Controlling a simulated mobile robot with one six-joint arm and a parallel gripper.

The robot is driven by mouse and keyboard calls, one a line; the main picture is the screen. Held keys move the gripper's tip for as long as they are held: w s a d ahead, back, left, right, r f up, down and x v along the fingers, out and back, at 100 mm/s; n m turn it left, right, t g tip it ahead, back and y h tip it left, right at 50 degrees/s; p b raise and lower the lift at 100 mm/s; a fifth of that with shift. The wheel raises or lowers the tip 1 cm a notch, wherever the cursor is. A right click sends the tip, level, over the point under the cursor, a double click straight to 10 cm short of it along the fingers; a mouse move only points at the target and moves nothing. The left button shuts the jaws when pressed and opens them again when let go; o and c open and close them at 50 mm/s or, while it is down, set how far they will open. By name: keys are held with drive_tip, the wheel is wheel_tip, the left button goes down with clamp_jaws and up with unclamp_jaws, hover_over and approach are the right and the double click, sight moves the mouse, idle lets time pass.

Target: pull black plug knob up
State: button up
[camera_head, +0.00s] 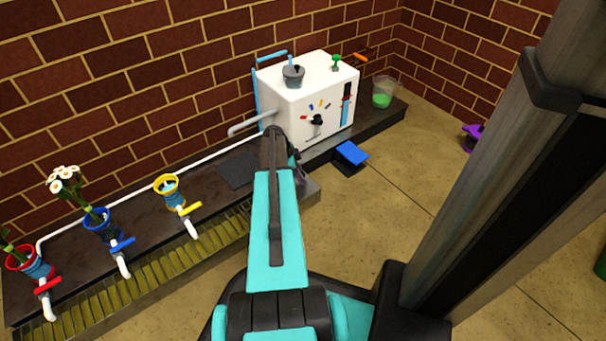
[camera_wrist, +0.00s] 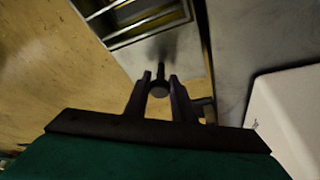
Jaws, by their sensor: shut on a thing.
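In the wrist view, the black plug knob (camera_wrist: 158,91) shows as a small dark round top with a thin dark stem beyond it. My gripper (camera_wrist: 160,77) has one dark finger on each side of it and is shut on it. A grey metal surface lies behind the knob. In the head view, my teal arm reaches toward the grey trough end (camera_head: 309,188) in front of the white machine. There my arm hides the knob and most of the gripper.
The white machine (camera_head: 290,115) stands close beyond my arm, with a blue pedal (camera_head: 351,153) on the floor to its right. Several coloured taps and flower pots line the grated trough (camera_head: 150,275) at left. A beaker (camera_head: 384,91) of green liquid stands right of the machine.

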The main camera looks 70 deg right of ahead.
sight(303, 174)
drive_tip(key=shift+a+r+p, duration=0.15)
drive_tip(key=shift+r+p, duration=0.7)
drive_tip(key=shift+r, duration=0.55)
drive_tip(key=o, duration=0.9)
drive_tip(key=shift+c, duration=0.2)
drive_tip(key=shift+r, duration=0.1)
wheel_tip(303, 174, up, 9)
drive_tip(key=p, duration=0.5)
